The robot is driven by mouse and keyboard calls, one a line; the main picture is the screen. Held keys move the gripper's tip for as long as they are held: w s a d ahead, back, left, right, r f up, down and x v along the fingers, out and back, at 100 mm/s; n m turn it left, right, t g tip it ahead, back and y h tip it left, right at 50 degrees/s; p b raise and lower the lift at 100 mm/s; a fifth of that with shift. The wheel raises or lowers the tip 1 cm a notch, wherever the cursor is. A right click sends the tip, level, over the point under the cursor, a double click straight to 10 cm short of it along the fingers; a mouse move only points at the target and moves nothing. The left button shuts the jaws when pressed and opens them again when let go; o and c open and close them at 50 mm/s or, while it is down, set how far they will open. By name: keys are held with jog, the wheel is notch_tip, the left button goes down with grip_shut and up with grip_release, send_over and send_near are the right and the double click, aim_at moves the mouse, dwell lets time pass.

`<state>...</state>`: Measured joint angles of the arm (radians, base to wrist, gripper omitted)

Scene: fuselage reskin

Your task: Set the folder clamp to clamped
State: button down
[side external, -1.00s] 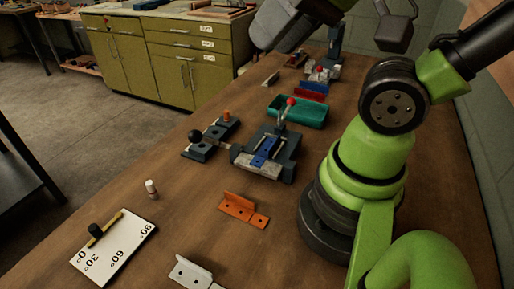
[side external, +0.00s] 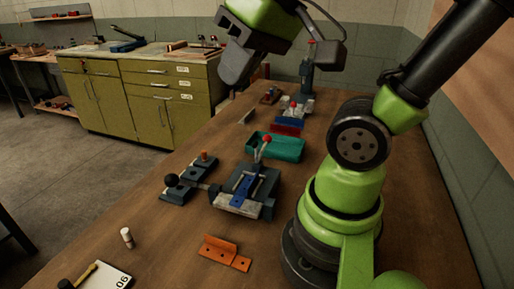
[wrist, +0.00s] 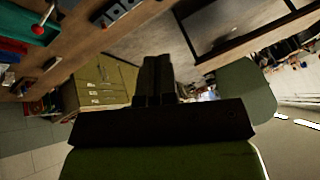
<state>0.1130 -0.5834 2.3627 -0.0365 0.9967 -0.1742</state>
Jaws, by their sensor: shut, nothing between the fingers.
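The folder (side external: 232,204) is a dark fixture with a light metal front bar, on the bench in the middle of the side view. A blue strip (side external: 243,188) lies on it. Its clamp lever (side external: 258,155), tipped with a red knob, stands raised and slightly tilted at the back. Whether the clamp presses on the strip is too small to tell. My gripper (side external: 232,74) is high above the bench, behind and apart from the folder. Its dark fingers show together and empty in the wrist view (wrist: 156,75). A red-knobbed lever (wrist: 39,28) shows at that view's upper left.
A teal tray (side external: 287,153) stands close behind the folder. A dark fixture with a black ball knob (side external: 171,180) sits to its left. An orange bracket (side external: 222,251) and a white cylinder (side external: 127,237) lie in front. Green cabinets (side external: 135,95) stand across the floor.

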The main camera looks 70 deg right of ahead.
jog(key=w+d+g, duration=0.2)
jog(key=w+d, duration=0.3)
jog(key=d, duration=0.1)
jog(key=n+g, duration=0.2)
send_over(257, 155)
jog(key=w+a, duration=0.3)
jog(key=w, duration=0.1)
jog(key=x, duration=0.3)
jog(key=s+d+f+g+y, duration=0.1)
jog(key=s+d+f, duration=0.1)
jog(key=d+f, duration=0.2)
jog(key=s+d+f+n+y, duration=0.1)
jog(key=d+f, duration=0.4)
jog(key=d, duration=0.5)
jog(key=shift+s+d+f+g+y, duration=0.25)
jog(key=shift+s+d+g+y, duration=0.15)
jog(key=shift+s+y, duration=0.4)
jog(key=shift+a+f, duration=0.1)
jog(key=x, duration=1)
jog(key=shift+a, duration=0.1)
jog(key=shift+a+r, duration=0.25)
jog(key=shift+a, duration=0.9)
jog(key=shift+a+r, duration=0.1)
jog(key=shift+a, duration=0.55)
